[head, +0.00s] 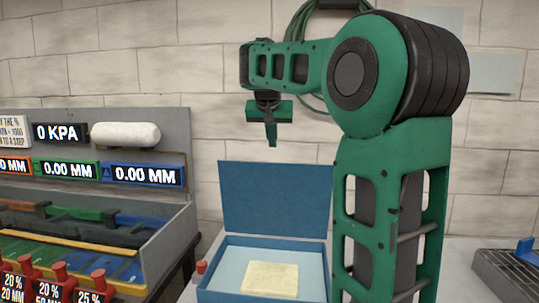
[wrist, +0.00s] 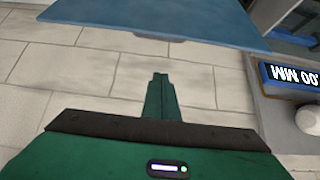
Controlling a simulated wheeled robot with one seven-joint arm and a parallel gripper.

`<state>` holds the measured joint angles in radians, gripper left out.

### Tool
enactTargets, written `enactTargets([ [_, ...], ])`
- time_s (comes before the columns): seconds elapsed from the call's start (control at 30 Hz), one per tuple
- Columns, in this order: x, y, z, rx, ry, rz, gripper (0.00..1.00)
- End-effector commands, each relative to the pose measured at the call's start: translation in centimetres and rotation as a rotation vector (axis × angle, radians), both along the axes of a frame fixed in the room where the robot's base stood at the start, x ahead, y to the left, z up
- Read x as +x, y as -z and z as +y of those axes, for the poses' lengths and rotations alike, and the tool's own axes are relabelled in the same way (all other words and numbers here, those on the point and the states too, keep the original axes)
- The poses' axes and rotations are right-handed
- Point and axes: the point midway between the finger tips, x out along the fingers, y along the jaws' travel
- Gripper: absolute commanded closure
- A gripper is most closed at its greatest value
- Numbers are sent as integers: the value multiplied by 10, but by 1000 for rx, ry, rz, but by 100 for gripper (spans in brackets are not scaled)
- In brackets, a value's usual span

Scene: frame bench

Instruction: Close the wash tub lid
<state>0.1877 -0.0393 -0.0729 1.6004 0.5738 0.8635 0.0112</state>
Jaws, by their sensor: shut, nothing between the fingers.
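The wash tub (head: 212,297) is a blue box on the bench with a pale inside. Its blue lid (head: 275,197) stands open, upright along the back edge. A cream-coloured block (head: 269,277) lies in the tub. My gripper (head: 272,142) is shut and empty, pointing down above the lid, apart from it. In the wrist view my gripper's fingers (wrist: 159,78) are together, and the blue lid (wrist: 160,15) spans the top of the picture. The tub's right side is partly hidden by my arm in the head view.
A grey bench rig with readouts (head: 147,174), a white roller (head: 126,134) and several red knobs (head: 97,276) stands at the left. A small red knob (head: 201,268) sits beside the tub. A dark grated tray (head: 507,276) lies at the far right. A brick wall is behind.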

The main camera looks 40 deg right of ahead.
Motion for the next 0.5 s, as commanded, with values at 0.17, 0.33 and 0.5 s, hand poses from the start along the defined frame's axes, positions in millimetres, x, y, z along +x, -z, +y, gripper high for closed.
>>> enactTargets([
  [0.17, 7, 23, -21, 2, 12, 6, 100],
  [0.33, 19, 47, -40, 1, 15, 5, 100],
  [0.5, 30, 68, -54, 2, 17, 5, 100],
])
